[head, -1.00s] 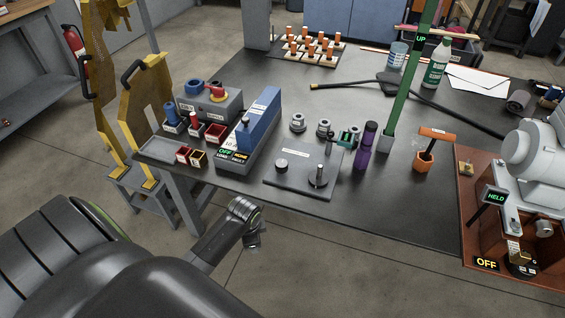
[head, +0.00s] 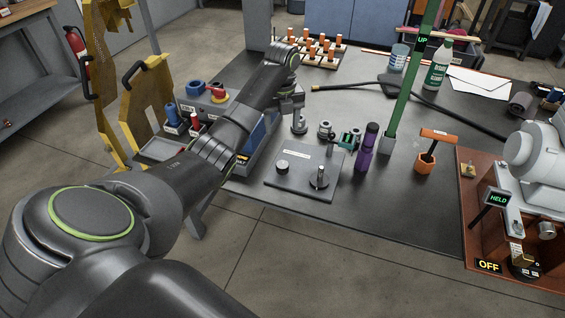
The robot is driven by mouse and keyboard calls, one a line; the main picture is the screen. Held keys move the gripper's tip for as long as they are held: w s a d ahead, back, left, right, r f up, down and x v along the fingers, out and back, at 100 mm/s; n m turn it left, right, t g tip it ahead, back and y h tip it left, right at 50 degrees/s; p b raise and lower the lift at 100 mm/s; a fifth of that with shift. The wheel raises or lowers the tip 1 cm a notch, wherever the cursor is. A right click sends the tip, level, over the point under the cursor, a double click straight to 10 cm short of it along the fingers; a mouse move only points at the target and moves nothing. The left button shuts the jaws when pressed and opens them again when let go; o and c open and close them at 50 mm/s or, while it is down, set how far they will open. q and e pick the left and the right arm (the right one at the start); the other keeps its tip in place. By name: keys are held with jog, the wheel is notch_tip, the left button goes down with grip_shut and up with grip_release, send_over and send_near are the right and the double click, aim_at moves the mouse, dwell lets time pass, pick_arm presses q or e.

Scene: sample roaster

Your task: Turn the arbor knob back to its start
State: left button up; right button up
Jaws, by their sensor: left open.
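A flat grey plate (head: 300,184) lies near the front edge of the dark bench. It carries a low round knob (head: 282,166) at its left and an upright post (head: 320,176) at its right. Its label is too small to read, so I cannot tell for certain that this is the arbor knob. My left gripper (head: 294,112) is open, behind the plate and above or beside a small grey ringed part (head: 299,126). It is apart from the knob. My left arm hides much of the blue machine. My right gripper is out of view.
A purple bottle (head: 367,147) and a green post (head: 405,88) stand right of the plate.

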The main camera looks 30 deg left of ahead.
pick_arm(q)
jog(key=b, duration=0.6)
send_near(282, 164)
jog(key=shift+m, duration=0.3)
notch_tip(282, 164, down, 9)
jog(key=shift+d+f+b, duration=0.1)
jog(key=shift+b, duration=0.2)
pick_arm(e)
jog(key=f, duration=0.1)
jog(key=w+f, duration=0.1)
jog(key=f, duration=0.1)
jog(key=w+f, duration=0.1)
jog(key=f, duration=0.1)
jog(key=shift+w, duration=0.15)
